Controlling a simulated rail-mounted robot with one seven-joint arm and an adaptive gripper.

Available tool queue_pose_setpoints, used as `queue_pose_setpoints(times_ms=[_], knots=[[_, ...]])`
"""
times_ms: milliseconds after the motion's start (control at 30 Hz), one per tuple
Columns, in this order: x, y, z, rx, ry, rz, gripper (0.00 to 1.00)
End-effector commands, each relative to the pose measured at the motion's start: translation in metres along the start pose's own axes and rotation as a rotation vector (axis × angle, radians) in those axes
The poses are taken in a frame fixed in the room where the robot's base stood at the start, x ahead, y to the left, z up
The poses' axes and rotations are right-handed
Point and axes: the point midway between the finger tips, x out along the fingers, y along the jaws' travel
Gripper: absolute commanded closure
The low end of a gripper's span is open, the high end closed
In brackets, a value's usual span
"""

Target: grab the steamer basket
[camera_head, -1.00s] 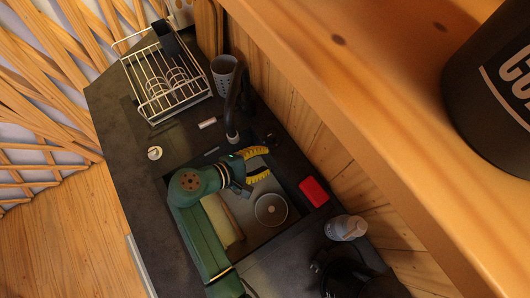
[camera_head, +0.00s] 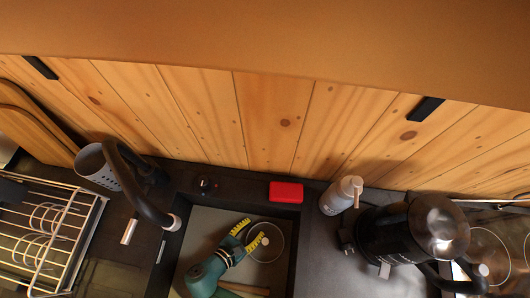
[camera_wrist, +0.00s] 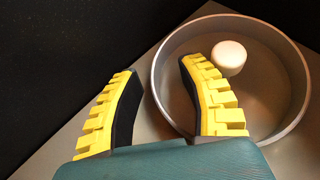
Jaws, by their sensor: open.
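The steamer basket appears to be the round grey dish (camera_head: 279,252) with a thin raised rim and a white knob in its middle. It sits in the sink; the wrist view shows its rim (camera_wrist: 301,92) and the knob (camera_wrist: 229,57) clearly. My gripper (camera_head: 248,236) is open, with yellow ribbed fingers, at the basket's left side. In the wrist view my gripper (camera_wrist: 158,70) has its right finger overlapping the inside of the dish and its left finger outside. The left rim shows between them. I cannot tell the fingers' height or whether they touch the rim.
The dark sink (camera_head: 205,225) has a black faucet (camera_head: 140,185) at its left. A red sponge-like block (camera_head: 286,192), a soap bottle (camera_head: 341,195) and a black kettle (camera_head: 390,235) stand around it. A dish rack (camera_head: 50,235) is at left. A wooden wall is behind.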

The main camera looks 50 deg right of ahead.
Motion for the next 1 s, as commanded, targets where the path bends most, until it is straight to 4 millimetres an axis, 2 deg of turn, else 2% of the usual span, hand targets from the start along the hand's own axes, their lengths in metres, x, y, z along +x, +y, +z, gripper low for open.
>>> queue_pose_setpoints(times_ms=[67, 200, 300, 867, 1000], knots=[[0.0, 0.0, 0.0, 0.0, 0.0, 0.0, 0.58], [0.0, 0.0, 0.0, 0.0, 0.0, 0.0, 0.84], [-0.001, 0.0, 0.0, 0.001, 0.0, 0.0, 1.0], [-0.001, 0.0, 0.001, 0.001, 0.001, 0.0, 1.0], [-0.01, 0.001, 0.017, 0.004, 0.002, 0.001, 1.0]])
